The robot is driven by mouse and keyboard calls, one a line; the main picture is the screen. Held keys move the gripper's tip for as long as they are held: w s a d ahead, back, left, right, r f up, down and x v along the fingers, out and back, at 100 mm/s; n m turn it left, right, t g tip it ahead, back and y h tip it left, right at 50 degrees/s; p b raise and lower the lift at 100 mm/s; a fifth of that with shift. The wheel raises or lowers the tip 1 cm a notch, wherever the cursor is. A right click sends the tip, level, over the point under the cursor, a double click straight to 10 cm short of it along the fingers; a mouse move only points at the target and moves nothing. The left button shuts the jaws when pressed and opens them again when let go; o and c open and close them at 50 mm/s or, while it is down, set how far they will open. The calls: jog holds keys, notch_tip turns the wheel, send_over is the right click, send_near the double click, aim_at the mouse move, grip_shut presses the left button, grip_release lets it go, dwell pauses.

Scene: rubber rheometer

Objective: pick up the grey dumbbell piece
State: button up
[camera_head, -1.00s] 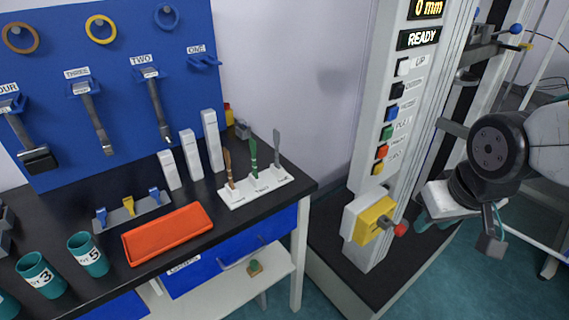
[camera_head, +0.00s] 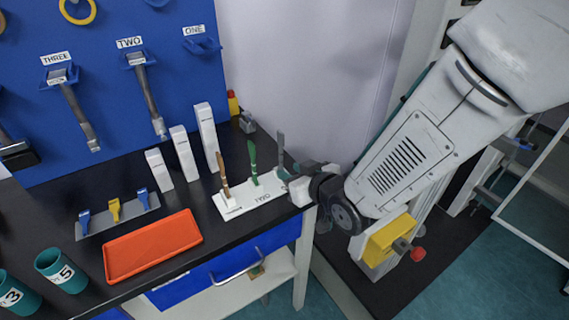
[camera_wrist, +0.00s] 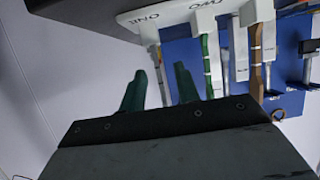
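The grey dumbbell piece (camera_head: 281,149) stands upright at the right end of a white stand (camera_head: 232,212) on the black table. A green piece (camera_head: 252,160) and a brown piece (camera_head: 224,176) stand in the same stand to its left. My gripper (camera_head: 287,174) is at the stand's right end, close to the grey piece; its fingers are mostly hidden in the head view. In the wrist view, my gripper's two green fingers (camera_wrist: 160,86) are apart. The grey piece (camera_wrist: 157,62) shows between them, apparently beyond the tips. Contact cannot be told.
An orange tray (camera_head: 152,246), a rack of small clips (camera_head: 117,212) and white blocks (camera_head: 183,153) are left of the stand. A blue tool board (camera_head: 110,75) rises behind. A machine with a yellow block (camera_head: 384,243) stands right of the table.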

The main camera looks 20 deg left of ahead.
aim_at(282, 165)
jog(key=x, duration=0.7)
jog(key=shift+w+d+r, duration=0.1)
jog(key=shift+w+d, duration=0.2)
jog(key=shift+s, duration=0.1)
grip_shut()
